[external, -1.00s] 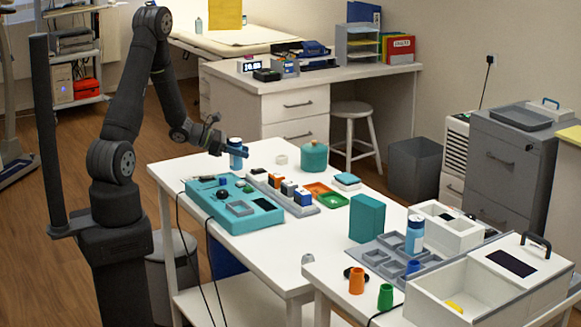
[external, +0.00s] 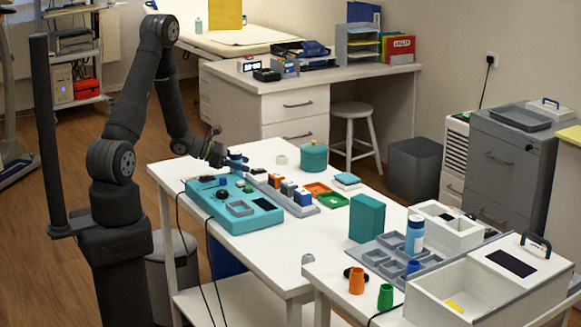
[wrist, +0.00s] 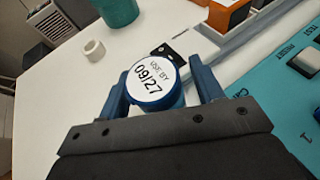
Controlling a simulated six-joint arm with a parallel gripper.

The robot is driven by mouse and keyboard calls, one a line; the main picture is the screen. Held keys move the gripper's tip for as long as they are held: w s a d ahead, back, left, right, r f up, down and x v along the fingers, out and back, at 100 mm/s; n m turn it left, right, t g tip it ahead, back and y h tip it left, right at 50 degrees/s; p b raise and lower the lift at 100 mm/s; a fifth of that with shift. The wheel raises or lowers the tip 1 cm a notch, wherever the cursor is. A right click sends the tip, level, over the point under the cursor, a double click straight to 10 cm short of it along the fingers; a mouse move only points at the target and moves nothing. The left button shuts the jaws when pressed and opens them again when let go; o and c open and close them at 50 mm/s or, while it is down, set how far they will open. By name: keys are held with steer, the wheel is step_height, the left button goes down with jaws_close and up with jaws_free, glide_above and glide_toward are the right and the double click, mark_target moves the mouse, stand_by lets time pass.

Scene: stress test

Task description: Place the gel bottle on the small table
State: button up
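A blue bottle (external: 236,160) with a round white top label reading "USE BY 09/27" stands at the far edge area of the white table (external: 265,254), behind the teal console. I take it as the gel bottle, though its body label is hidden. My gripper (external: 228,158) is low beside it and partly covers it. In the wrist view the bottle's top (wrist: 153,80) lies between my two fingers (wrist: 160,85), which are spread, with a narrow gap at the right. A second blue bottle (external: 415,236) with a white label stands at the grey tray.
The teal console (external: 235,210), a row of small boxes (external: 288,187) and a teal pot (external: 314,156) stand near the bottle. A teal block (external: 367,219), cups and a white open box (external: 460,290) are at the right. The front table strip is clear.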

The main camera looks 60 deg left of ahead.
steer(key=shift+r, duration=0.1)
steer(key=shift+s+a+r, duration=0.1)
steer(key=shift+s+r, duration=0.05)
steer(key=shift+s, duration=0.05)
steer(key=v, duration=1)
steer(key=shift+o, duration=0.5)
steer(key=shift+v, duration=0.75)
steer(key=shift+r, duration=0.1)
steer(key=s+a, duration=0.2)
steer(key=s, duration=0.2)
steer(key=x, duration=1.1)
steer(key=shift+w+d+r, duration=0.1)
steer(key=shift+w+r, duration=0.1)
steer(key=shift+r, duration=0.05)
steer(key=shift+r+x, duration=0.2)
steer(key=shift+x, duration=2.55)
steer(key=shift+w, duration=0.1)
